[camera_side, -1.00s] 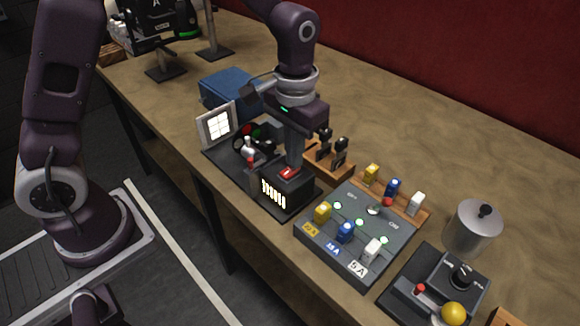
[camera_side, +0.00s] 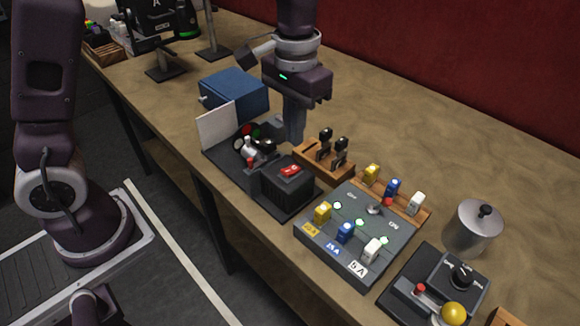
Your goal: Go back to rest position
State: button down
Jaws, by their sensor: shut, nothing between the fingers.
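My gripper (camera_side: 294,137) is shut and empty, pointing down. It hangs above and behind a dark block with a red switch (camera_side: 290,170) on its top, apart from it. The block (camera_side: 282,190) stands on a dark base, and its front face is dark. A white panel (camera_side: 217,127) at the left of the base is plain and unlit. The fingertips show small at the end of the gripper.
A blue box (camera_side: 235,93) stands behind left. A wooden holder with black-handled parts (camera_side: 323,160) is close right of the gripper. A grey fuse panel (camera_side: 358,232), a metal pot (camera_side: 472,228) and a joystick box (camera_side: 440,285) stand further right.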

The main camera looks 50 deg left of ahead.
jog(key=shift+r, duration=0.45)
jog(key=s+a+r+t, duration=0.3)
jog(key=s+a+r, duration=0.1)
jog(key=s+r, duration=0.45)
jog(key=s+a+t, duration=0.2)
jog(key=s, duration=1)
jog(key=shift+a+t, duration=0.2)
jog(key=shift+t, duration=0.1)
